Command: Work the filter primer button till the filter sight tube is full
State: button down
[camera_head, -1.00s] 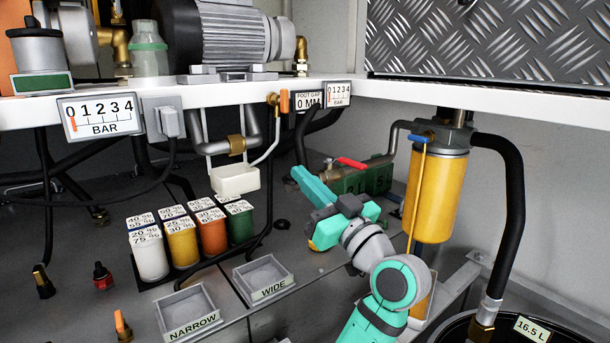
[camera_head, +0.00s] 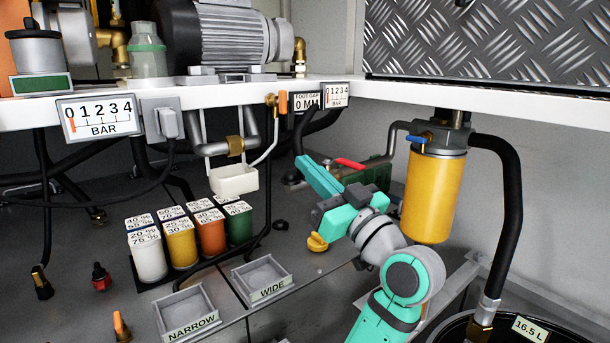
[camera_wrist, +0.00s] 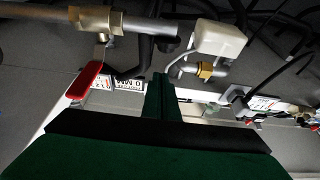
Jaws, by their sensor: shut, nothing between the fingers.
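The yellow filter canister (camera_head: 435,195) hangs upright below the white shelf at right, under a grey head with a blue part (camera_head: 418,138) on its left side. I cannot pick out the primer button or the sight tube for certain, nor any fill level. My gripper (camera_head: 305,165) is shut and empty, left of the filter and apart from it, pointing up and left. It is near the red-handled valve (camera_head: 351,163), and my arm overlaps the area below. In the wrist view my shut dark green fingers (camera_wrist: 160,85) point toward the shelf edge; the filter is not seen there.
A pipe with a red lever (camera_wrist: 85,80) lies close left of my fingers in the wrist view. A white cup (camera_head: 234,180), several coloured containers (camera_head: 190,235) and two trays (camera_head: 262,280) are left. A black hose (camera_head: 512,200) runs right of the filter. A yellow knob (camera_head: 317,242) sits below my gripper.

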jog(key=v, duration=0.8)
jog(key=shift+s, duration=0.2)
jog(key=shift+d+r, duration=0.1)
jog(key=shift+r, duration=0.05)
jog(key=shift+w+d, duration=0.1)
